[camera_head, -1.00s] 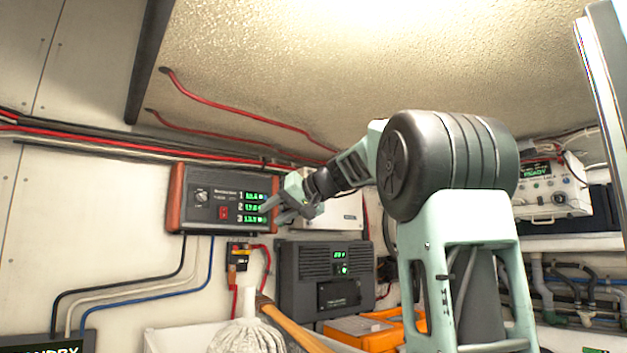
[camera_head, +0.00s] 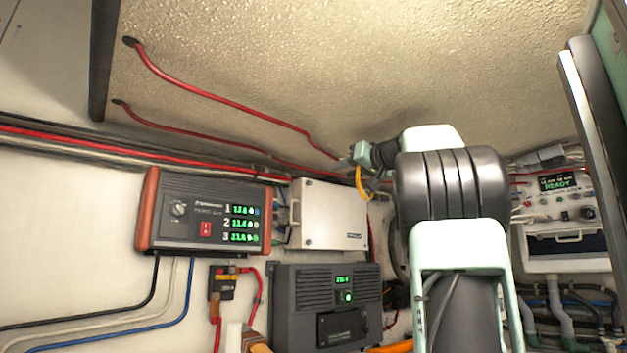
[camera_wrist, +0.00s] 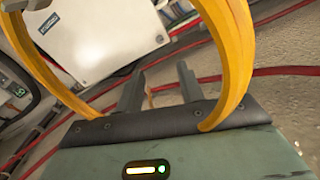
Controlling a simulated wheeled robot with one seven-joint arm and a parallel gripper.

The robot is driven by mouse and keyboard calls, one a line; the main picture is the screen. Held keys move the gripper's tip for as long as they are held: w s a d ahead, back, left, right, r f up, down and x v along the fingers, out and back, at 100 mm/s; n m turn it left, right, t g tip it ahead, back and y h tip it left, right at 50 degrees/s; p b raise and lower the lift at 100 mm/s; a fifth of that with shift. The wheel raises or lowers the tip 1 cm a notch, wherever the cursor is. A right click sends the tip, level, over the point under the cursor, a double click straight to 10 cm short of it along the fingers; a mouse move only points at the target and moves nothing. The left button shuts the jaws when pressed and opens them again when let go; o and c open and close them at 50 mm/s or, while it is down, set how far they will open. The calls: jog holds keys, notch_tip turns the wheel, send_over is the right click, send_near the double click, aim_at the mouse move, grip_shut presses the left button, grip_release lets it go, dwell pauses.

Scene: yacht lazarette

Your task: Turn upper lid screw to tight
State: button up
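The white box with a lid (camera_head: 331,228) is on the wall right of the three-line display panel. Its lid face is plain, with small dark marks near its left edge; I cannot tell clearly which is the upper screw or how it is turned. The box also shows tilted at the upper left of the wrist view (camera_wrist: 98,38). My gripper (camera_head: 350,162) is up at the box's top right corner, near the ceiling. In the wrist view its two dark fingers (camera_wrist: 160,88) stand apart with nothing between them. Yellow hoops (camera_wrist: 238,60) arch over them.
The display panel (camera_head: 205,213) with wooden sides is left of the box. A dark unit with a green readout (camera_head: 325,305) is below it. Red cables (camera_head: 225,100) run along the ceiling and wall. A white READY device (camera_head: 560,205) is at the right.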

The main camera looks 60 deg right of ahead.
aim_at(310, 182)
jog(key=p+x, duration=0.7)
jog(key=x, duration=0.6)
jog(key=shift+r, duration=0.15)
jog(key=shift+w+d+f+p, duration=0.2)
jog(key=shift+w+p, duration=0.15)
jog(key=shift+w, duration=0.25)
grip_shut()
